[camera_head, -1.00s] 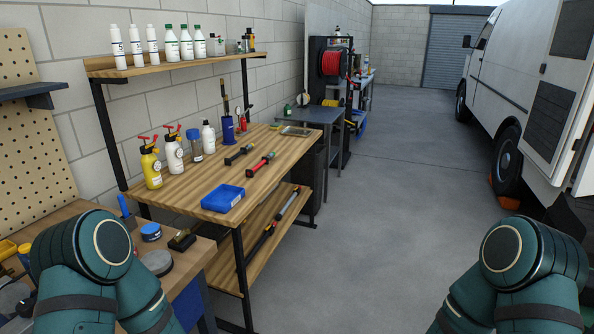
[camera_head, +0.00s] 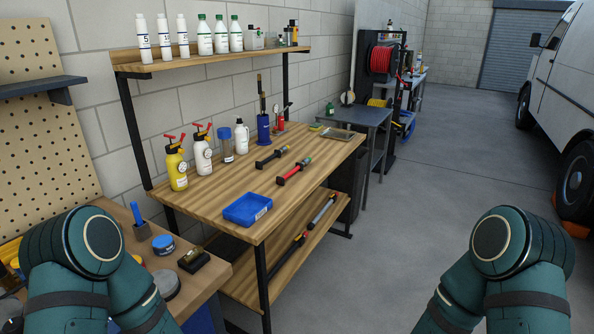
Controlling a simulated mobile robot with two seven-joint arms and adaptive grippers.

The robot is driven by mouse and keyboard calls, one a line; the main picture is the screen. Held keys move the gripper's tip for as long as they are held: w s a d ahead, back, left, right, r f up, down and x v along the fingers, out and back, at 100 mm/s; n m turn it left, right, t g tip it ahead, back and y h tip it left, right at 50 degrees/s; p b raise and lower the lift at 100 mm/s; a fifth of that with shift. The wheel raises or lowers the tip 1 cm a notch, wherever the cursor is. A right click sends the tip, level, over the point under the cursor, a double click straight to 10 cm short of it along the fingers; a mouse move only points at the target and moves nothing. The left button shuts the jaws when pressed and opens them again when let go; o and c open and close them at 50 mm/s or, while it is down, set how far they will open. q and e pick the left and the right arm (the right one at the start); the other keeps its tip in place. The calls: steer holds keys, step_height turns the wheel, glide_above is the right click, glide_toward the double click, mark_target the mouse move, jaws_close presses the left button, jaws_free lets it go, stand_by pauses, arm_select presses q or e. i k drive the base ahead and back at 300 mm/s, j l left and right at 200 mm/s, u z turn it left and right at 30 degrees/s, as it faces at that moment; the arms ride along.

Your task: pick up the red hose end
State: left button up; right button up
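A red hose (camera_head: 381,59) is wound on a reel on a dark stand at the back, past the workbench. I cannot make out a loose end of it. A black tube with red parts (camera_head: 294,171) lies on the wooden workbench (camera_head: 330,152); a similar dark tube (camera_head: 272,158) lies to its left. I cannot tell whether either is the hose in question. My two arms show at the lower left and lower right, but neither gripper is in view.
A blue tray (camera_head: 247,209) sits at the bench's front edge. Spray bottles (camera_head: 176,167) stand along its back. A shelf (camera_head: 215,57) with bottles hangs above. A lower shelf holds long tubes. Open floor (camera_head: 440,190) lies right of the bench; a white van (camera_head: 560,85) stands beyond.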

mark_target(299, 166)
steer(key=i+u, duration=0.1)
steer(key=u, duration=0.6)
steer(key=i+l+u, duration=0.15)
steer(key=l+u, duration=0.2)
steer(key=i+l+u, duration=0.1)
steer(key=l+u, duration=0.3)
steer(key=l, duration=0.15)
steer(key=i+l+u, duration=0.1)
steer(key=l+u, duration=0.25)
steer(key=l, duration=0.6)
steer(key=l+u, duration=0.2)
steer(key=l, duration=1.8)
